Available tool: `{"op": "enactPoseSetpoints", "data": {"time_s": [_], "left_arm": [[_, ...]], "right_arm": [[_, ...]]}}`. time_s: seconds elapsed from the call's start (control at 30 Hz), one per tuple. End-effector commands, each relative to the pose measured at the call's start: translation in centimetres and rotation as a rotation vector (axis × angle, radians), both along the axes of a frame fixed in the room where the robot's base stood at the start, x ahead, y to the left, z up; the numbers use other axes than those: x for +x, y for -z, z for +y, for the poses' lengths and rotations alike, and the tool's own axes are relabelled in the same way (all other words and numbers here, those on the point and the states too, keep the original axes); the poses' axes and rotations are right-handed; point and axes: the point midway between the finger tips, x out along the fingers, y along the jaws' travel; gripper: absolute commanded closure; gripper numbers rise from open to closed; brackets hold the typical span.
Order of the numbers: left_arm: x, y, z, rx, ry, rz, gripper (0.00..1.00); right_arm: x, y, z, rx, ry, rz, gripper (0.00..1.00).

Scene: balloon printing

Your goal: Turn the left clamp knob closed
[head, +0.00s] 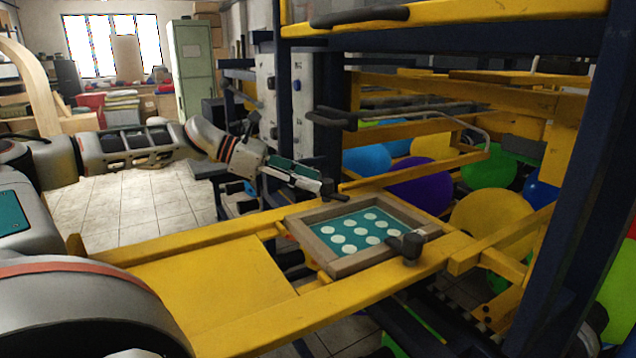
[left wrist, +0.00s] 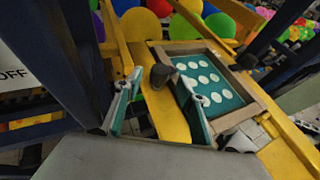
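The screen frame (head: 325,263) has a wooden rim around a teal sheet with white dots and lies on the yellow rails. It also shows in the left wrist view (left wrist: 262,100). A dark clamp knob (left wrist: 160,76) stands on the yellow rail beside the frame, ahead of and between my open left fingers. In the head view, my left gripper (head: 318,183) is over the frame's far-left side, and a dark piece at its tips seems to be this knob. In the left wrist view, my left gripper (left wrist: 160,108) is open and empty. My right gripper is not in view.
A second dark clamp knob (head: 407,247) sits at the frame's near right side. A white panel (head: 302,85) and dark blue posts rise close behind my left gripper. Balloons (head: 420,178) lie beyond the rails. A yellow board (head: 205,275) lies left of the frame.

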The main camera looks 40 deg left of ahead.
Motion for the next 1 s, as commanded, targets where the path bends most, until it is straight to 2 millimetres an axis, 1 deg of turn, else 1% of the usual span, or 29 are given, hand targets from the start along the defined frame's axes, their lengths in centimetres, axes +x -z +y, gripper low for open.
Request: {"op": "enactPoseSetpoints", "data": {"time_s": [0.03,0.2,0.3,0.43,0.6,0.87,0.97,1.0], "left_arm": [[-0.8,-0.6,1.0,0.005,-0.005,-0.001,0.60],[-3.2,-2.0,3.1,0.003,-0.003,-0.002,0.60],[-4.3,-2.6,4.1,0.002,-0.003,-0.002,0.60],[-5.4,-3.1,5.0,0.001,-0.001,-0.001,0.60],[-6.0,-3.4,5.5,0.000,0.001,-0.001,0.60],[-6.0,-3.4,5.5,0.000,0.001,0.000,0.60],[-5.6,-3.6,5.2,-0.018,-0.007,0.004,0.60],[-5.2,-3.8,4.9,-0.038,-0.018,0.010,0.60]], "right_arm": [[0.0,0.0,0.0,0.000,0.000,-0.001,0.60],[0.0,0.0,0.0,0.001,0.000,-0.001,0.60],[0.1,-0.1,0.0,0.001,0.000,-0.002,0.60],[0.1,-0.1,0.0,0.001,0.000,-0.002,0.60],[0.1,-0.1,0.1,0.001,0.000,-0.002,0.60],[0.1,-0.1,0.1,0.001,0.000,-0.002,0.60],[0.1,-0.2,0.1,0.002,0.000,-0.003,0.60],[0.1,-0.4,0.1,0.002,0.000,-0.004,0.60]]}}
